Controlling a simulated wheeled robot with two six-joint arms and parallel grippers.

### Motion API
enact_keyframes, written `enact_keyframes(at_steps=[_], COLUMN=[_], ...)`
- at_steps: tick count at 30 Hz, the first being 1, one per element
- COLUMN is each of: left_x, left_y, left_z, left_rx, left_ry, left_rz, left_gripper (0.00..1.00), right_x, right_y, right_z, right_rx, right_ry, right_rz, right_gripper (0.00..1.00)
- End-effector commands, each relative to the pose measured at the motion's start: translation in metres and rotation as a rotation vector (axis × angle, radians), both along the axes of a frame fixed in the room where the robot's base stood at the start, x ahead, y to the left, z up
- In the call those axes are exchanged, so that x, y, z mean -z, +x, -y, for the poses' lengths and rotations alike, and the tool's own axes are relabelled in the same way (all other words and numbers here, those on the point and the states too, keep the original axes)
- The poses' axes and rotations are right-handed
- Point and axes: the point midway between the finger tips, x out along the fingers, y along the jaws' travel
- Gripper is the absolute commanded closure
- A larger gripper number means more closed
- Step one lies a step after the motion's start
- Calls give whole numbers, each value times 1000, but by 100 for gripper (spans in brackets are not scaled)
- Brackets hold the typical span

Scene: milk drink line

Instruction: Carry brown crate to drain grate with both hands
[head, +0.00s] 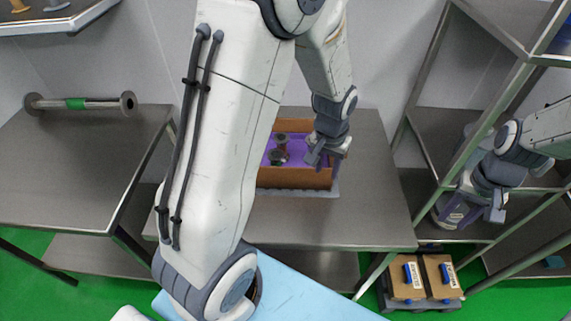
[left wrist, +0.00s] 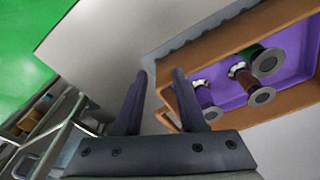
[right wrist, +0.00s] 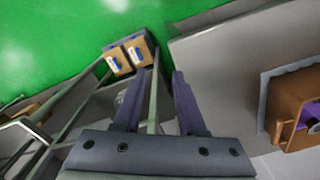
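The brown crate (head: 293,178) stands on the middle steel table, with a purple inside and several spools in it. It also shows in the left wrist view (left wrist: 236,122) and at the right edge of the right wrist view (right wrist: 289,103). A grey ridged mat (head: 334,190) lies under it; I cannot tell if this is the drain grate. My left gripper (head: 318,161) is open at the crate's right end; contact is unclear. It shows in the left wrist view (left wrist: 158,92). My right gripper (head: 483,211) is open and empty, right of the table, also in its wrist view (right wrist: 160,92).
A steel shelf rack (head: 425,140) stands at the right, with a labelled container (head: 450,210) beside my right gripper. Two brown boxes (head: 422,278) are low near the floor. A left table (head: 60,180) holds a metal roller (head: 80,103). The middle table's right part is clear.

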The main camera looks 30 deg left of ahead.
Motion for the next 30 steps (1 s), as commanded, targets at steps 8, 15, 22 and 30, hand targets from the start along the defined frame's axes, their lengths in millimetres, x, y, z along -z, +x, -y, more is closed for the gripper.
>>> enact_keyframes(at_steps=[8,15,22,30], left_x=[0,0,0,0], left_y=[0,0,0,0], left_z=[1,-1,-1,-1], left_rx=[2,-1,-3,-2], left_ry=[0,0,0,0], left_rz=[0,0,0,0], left_gripper=[60,60,60,60], right_x=[-60,-98,-109,-108], right_y=[4,5,5,5], right_z=[-4,-9,-11,-10], right_rx=[-6,-14,-17,-17], right_ry=[1,1,1,1], right_rz=[9,5,2,1], right_gripper=[60,60,60,60])
